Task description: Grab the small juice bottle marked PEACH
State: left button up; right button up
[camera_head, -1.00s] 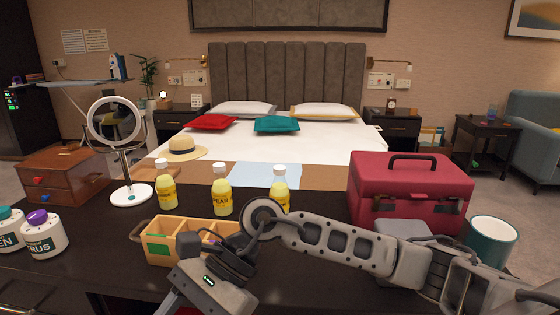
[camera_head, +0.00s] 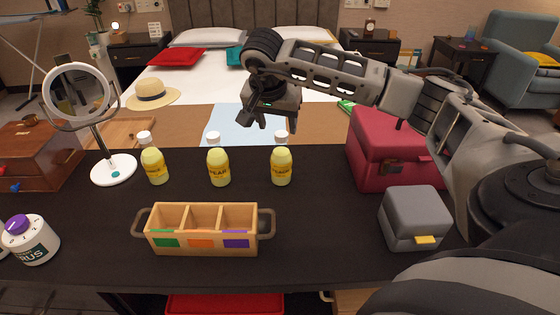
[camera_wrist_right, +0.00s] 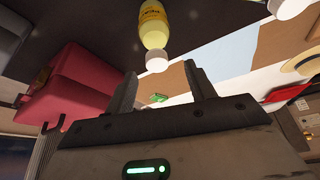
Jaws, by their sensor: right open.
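Three small yellow juice bottles with white caps stand upright in a row on the dark table. The left bottle (camera_head: 154,165) has a label I cannot read. The middle bottle (camera_head: 218,166) appears marked PEAR. The right bottle (camera_head: 281,165) has a label too small to read. My right gripper (camera_head: 261,122) is open and empty, raised above and beyond the row, between the middle and right bottles in the head view. In the right wrist view, a bottle (camera_wrist_right: 154,28) lies ahead of the open fingers (camera_wrist_right: 163,90), apart from them. My left gripper is not in view.
A wooden three-compartment caddy (camera_head: 203,243) stands in front of the bottles. A red case (camera_head: 385,165) and a grey box (camera_head: 413,218) stand right. A round mirror (camera_head: 113,169) and a wooden drawer box (camera_head: 38,150) stand left, with a white jar (camera_head: 32,243) near the front.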

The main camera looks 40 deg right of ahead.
aim_at(282, 133)
jog(key=x, duration=0.7)
jog(key=shift+s+d+f+p, duration=0.1)
jog(key=shift+d+f+p, duration=0.15)
jog(key=shift+p, duration=0.05)
jog(key=shift+r, duration=0.1)
grip_shut()
